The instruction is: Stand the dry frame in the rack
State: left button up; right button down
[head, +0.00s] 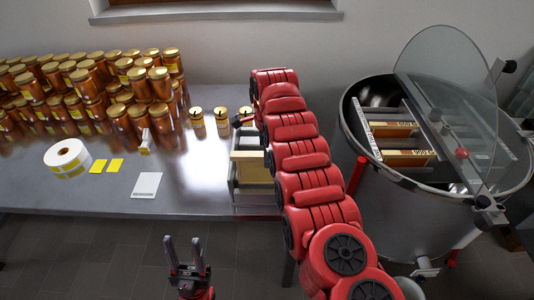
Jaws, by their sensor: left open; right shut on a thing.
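A pale wooden frame (250,167) stands roughly upright in or at a grey metal rack (233,196) on the right end of the steel table. My red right arm covers their right side, so I cannot tell whether the frame is fully seated. My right gripper (242,122) is just above the frame's top edge, mostly hidden by my arm, and is shut on the frame. My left gripper (185,246) is open and empty, in front of the table and low in the view, well away from the frame.
Many honey jars (90,85) crowd the back left of the table (115,200). A label roll (67,157), yellow labels and a white card (146,185) lie nearer. A steel drum (400,205) with a raised clear lid (445,75) stands right, holding wooden frames (405,158).

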jog(key=shift+f+b, duration=1.35)
jog(key=shift+f, duration=1.45)
jog(key=shift+f, duration=0.2)
jog(key=c, duration=0.5)
grip_release()
jog(key=shift+r+b, duration=0.15)
jog(key=shift+b, duration=0.15)
